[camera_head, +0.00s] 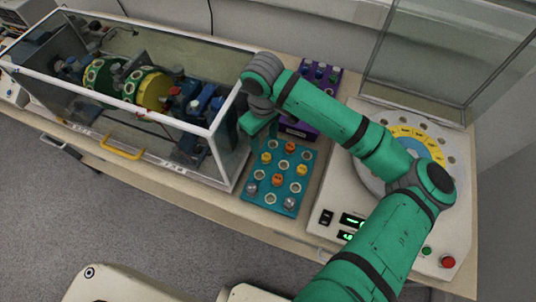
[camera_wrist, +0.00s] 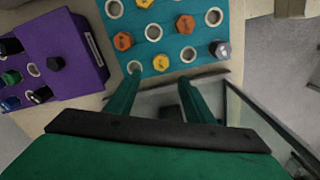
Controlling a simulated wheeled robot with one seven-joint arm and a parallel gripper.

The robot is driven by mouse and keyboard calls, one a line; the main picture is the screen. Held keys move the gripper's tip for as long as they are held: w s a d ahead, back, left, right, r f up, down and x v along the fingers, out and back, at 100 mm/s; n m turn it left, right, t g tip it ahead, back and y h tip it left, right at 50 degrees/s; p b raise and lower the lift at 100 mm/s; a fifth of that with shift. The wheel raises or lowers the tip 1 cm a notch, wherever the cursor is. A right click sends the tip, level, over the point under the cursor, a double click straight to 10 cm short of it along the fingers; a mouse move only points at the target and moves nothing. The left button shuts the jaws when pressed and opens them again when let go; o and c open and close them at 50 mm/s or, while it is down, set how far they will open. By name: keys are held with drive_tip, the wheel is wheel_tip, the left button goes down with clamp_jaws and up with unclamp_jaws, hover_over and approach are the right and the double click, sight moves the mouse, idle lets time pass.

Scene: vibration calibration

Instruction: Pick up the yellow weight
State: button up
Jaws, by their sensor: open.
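A teal board (camera_head: 246,205) holds yellow, orange and grey weights in ringed holes. One yellow weight (camera_head: 266,157) stands near the board's upper left; another yellow weight (camera_head: 302,170) stands at its right side. In the wrist view, a yellow weight (camera_wrist: 160,62) shows just beyond my gripper (camera_wrist: 159,78), between the lines of its two fingers. A second yellow weight (camera_wrist: 145,3) is cut by the top edge. My gripper is open and empty, above the board's far edge in the head view (camera_head: 258,124). Its height above the board is hard to tell.
Orange weights (camera_wrist: 123,41) and a grey weight (camera_wrist: 219,49) stand close around the nearer yellow one. A purple rack (camera_wrist: 76,60) adjoins the board. A glass-walled case (camera_head: 233,155) stands left, and a white machine with a round dial (camera_head: 325,190) right.

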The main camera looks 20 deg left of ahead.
sight(266, 156)
drive_tip(key=shift+s+a+f, duration=0.1)
drive_tip(key=shift+s+f, duration=0.1)
drive_tip(key=shift+f, duration=0.7)
drive_tip(key=f, duration=0.2)
drive_tip(key=d+f, duration=0.1)
drive_tip(key=f, duration=0.1)
drive_tip(key=shift+s+f, duration=0.1)
drive_tip(key=shift+f, duration=0.65)
drive_tip(key=c, duration=1.1)
drive_tip(key=shift+w, duration=0.2)
drive_tip(key=shift+s, duration=0.1)
